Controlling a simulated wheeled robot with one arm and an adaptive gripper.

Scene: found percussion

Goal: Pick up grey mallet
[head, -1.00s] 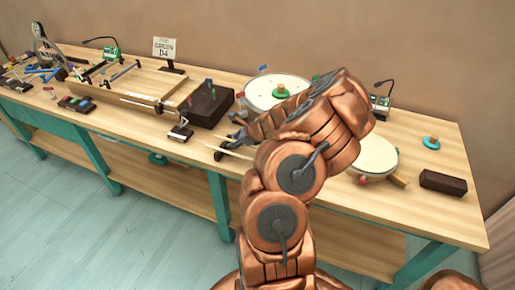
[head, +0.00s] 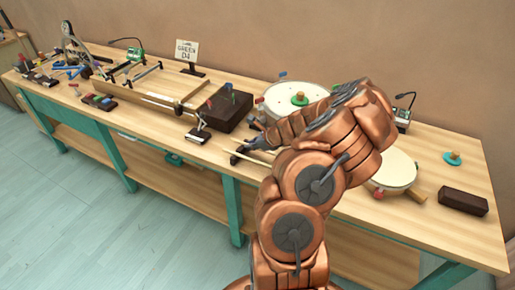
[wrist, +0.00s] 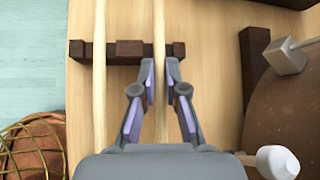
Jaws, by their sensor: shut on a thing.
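My gripper (wrist: 160,72) is shut on a pale wooden stick (wrist: 160,30), which looks like a mallet handle, in the wrist view. The stick runs between the two fingers and across a dark notched rest (wrist: 128,50). The stick's head is out of sight, so I cannot tell whether it is grey. A second pale stick (wrist: 98,90) lies across the same rest, left of my fingers.
A drum (head: 310,92) stands behind my arm, and another drum (head: 396,168) is to its right. A dark box (head: 222,110) with coloured pegs is left of my gripper. A dark block (head: 463,200) lies at the right end of the bench (head: 440,235). Grey and white knobs (wrist: 285,57) are close on the right.

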